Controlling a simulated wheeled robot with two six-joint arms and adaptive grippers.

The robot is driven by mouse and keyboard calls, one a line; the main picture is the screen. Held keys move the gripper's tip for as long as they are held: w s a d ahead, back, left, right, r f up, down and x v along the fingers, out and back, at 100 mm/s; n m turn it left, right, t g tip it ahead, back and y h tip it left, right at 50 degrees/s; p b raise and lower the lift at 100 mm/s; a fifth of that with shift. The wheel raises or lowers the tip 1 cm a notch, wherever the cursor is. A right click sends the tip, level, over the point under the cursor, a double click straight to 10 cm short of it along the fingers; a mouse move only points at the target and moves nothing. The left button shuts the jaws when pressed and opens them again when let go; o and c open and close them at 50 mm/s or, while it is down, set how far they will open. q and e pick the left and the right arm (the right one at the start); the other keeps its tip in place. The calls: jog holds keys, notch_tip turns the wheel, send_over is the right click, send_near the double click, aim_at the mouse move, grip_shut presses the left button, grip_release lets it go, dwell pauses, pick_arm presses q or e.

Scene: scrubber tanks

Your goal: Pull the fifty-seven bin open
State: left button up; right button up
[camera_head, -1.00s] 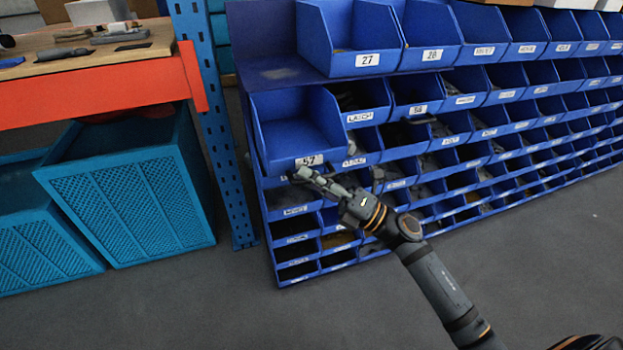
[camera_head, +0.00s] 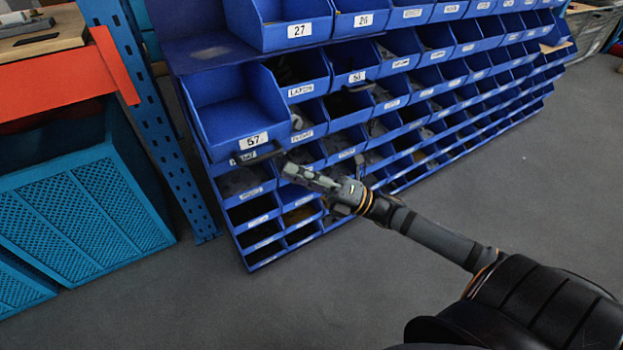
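The blue bin labelled 57 (camera_head: 238,108) is at the left end of the rack. It sticks out well past its neighbours, and its open inside looks empty. A dark handle (camera_head: 258,157) shows under its label. My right gripper (camera_head: 289,170) is just below and right of that handle, with a small gap in the picture. Its fingers are seen from the side, so their opening is unclear. I see nothing held in it. My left gripper is out of view.
The blue rack (camera_head: 205,52) holds rows of labelled bins, including bin 27 (camera_head: 270,36) above and bin 58 (camera_head: 358,76) to the right. A blue perforated post (camera_head: 150,110), orange-edged bench (camera_head: 60,85) and teal crates (camera_head: 90,210) stand left. Grey floor is clear in front.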

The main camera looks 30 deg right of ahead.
jog(key=shift+v, duration=1.8)
